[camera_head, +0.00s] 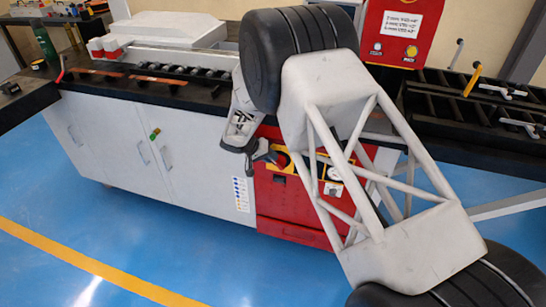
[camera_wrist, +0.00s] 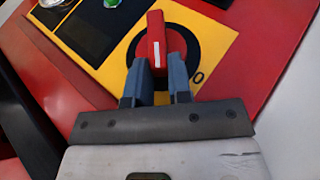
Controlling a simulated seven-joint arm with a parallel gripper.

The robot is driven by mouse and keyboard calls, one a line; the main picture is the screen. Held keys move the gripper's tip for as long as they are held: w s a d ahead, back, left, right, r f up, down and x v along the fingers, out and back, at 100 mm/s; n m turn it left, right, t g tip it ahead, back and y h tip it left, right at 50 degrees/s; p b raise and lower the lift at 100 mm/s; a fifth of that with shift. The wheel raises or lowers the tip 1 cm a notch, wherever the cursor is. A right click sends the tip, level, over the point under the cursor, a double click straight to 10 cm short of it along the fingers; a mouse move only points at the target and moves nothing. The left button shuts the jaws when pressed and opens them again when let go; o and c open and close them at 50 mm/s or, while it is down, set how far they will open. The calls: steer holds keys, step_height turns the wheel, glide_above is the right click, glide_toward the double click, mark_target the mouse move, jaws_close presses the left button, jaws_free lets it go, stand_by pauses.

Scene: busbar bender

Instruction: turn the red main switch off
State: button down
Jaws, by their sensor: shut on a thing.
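The red main switch (camera_wrist: 156,35) is a red handle with a white stripe, on a black round base in a yellow plate (camera_wrist: 205,20). In the wrist view the handle stands nearly upright in the picture, and a "0" mark shows to its lower right. My gripper (camera_wrist: 157,72) is shut on the handle, one blue-grey finger on each side. In the head view my gripper (camera_head: 272,158) is at the red cabinet front (camera_head: 290,205), by the yellow plate. The fingers hide part of the switch base.
A green button (camera_wrist: 112,3) and a dark panel (camera_wrist: 92,32) lie at the upper left in the wrist view. White cabinet doors (camera_head: 120,145) stand left of the red front. A black slotted bench top (camera_head: 480,115) is at right. The blue floor in front is clear.

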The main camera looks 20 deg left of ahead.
steer(key=shift+a+f+n+t+h, duration=0.1)
steer(key=shift+f+n+t+h, duration=0.35)
steer(key=shift+h, duration=1)
steer(key=shift+a+f+n+t+h, duration=0.15)
steer(key=shift+f+n+h, duration=0.5)
steer(key=shift+h, duration=0.75)
steer(key=shift+a+f+n+t+h, duration=0.1)
steer(key=shift+f+n+t+h, duration=0.2)
steer(key=shift+f+h, duration=0.8)
steer(key=shift+r+h, duration=0.3)
steer(key=shift+h, duration=0.15)
steer(key=c, duration=1)
jaws_free()
steer(key=shift+r, duration=0.1)
steer(key=shift+c, duration=0.2)
steer(key=shift+a, duration=0.1)
steer(key=shift+a+r, duration=0.15)
steer(key=shift+a, duration=0.05)
steer(key=v, duration=0.7)
steer(key=shift+s+a, duration=0.2)
steer(key=shift+a, duration=0.05)
